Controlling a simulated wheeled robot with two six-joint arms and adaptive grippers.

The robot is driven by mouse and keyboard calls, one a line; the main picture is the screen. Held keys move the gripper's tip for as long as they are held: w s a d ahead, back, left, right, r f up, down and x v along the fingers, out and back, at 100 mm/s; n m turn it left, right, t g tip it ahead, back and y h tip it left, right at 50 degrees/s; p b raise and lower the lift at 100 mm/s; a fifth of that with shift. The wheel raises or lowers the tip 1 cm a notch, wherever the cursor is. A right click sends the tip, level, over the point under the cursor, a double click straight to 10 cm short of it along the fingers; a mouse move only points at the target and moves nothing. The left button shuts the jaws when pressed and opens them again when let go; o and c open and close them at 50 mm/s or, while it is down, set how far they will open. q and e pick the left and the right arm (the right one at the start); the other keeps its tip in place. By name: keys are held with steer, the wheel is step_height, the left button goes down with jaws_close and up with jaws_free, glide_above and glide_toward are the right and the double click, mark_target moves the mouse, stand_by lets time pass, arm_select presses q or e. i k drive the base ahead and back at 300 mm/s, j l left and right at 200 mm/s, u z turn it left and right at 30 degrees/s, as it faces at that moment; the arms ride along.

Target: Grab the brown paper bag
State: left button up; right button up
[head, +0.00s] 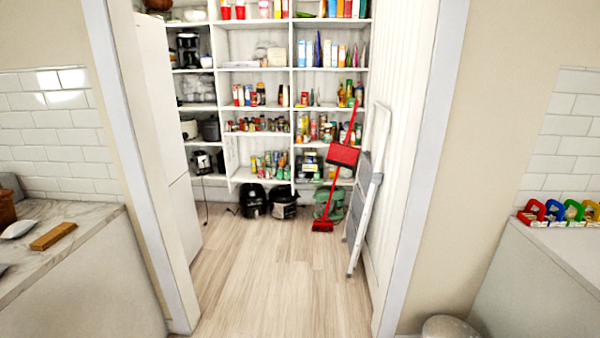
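I see no brown paper bag that I can make out in the head view. The white pantry shelves (292,70) hold many small boxes, jars, bottles and appliances, too small to identify one by one. Neither of my grippers shows in the view.
A doorway opens onto a clear wooden floor (265,285). A red broom and dustpan (343,155) and a folded step ladder (364,200) lean at the right. Dark appliances (268,202) stand below the shelves. Counters flank the doorway; the left one (85,228) holds a wooden block (53,236).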

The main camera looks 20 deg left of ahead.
mark_target(46, 240)
steer(key=i+j+u, duration=0.2)
steer(key=u, duration=0.2)
steer(key=i+j+u, duration=0.1)
steer(key=i+u, duration=0.55)
steer(key=u, duration=0.2)
steer(key=i+l+u, duration=0.1)
steer(key=i+u, duration=0.3)
steer(key=i+l+u, duration=0.15)
steer(key=u, duration=0.25)
steer(key=i, duration=0.05)
